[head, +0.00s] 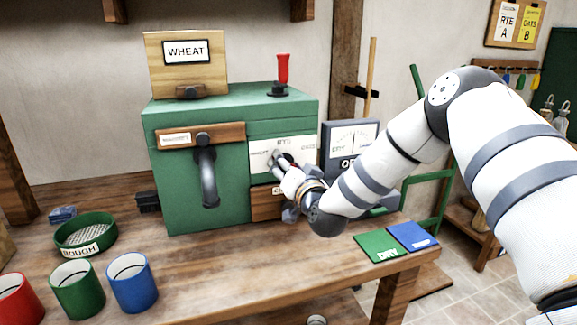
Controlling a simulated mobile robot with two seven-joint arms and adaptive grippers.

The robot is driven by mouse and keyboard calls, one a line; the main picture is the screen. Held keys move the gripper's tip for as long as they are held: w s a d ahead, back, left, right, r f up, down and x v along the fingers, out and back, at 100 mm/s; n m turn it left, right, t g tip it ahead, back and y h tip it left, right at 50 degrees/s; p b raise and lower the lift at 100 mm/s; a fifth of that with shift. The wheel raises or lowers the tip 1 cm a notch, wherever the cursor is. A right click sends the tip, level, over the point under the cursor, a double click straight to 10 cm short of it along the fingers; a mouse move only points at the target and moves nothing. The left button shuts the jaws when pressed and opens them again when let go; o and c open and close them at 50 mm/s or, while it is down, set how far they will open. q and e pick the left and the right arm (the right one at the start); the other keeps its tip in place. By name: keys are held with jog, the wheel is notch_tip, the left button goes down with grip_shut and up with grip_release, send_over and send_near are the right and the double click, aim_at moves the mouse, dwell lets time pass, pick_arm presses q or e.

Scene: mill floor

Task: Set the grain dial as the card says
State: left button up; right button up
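A wooden card stand (186,65) on top of the green mill box (180,107) carries a white card reading WHEAT (186,51). The grain dial plate (297,145) is on the box's front, at right. RYE is at its top; the left and right words are blurred, the right one perhaps OATS. My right gripper (277,161) comes in from the right, its fingers at the dial. The fingers cover the knob, so I cannot tell where it points or whether they grip it. My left gripper is not in view.
A red-topped lever (283,72) stands on the box and a handle (208,175) is on its front. A meter (350,138) is behind my arm. Red (18,298), green (77,289) and blue (132,282) cups and a sieve (86,232) are at left. Green (378,246) and blue (412,236) mats lie at right.

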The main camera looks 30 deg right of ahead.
jog(key=shift+r, duration=0.1)
jog(key=o, duration=1.1)
jog(key=shift+o, duration=0.2)
jog(key=v, duration=1.2)
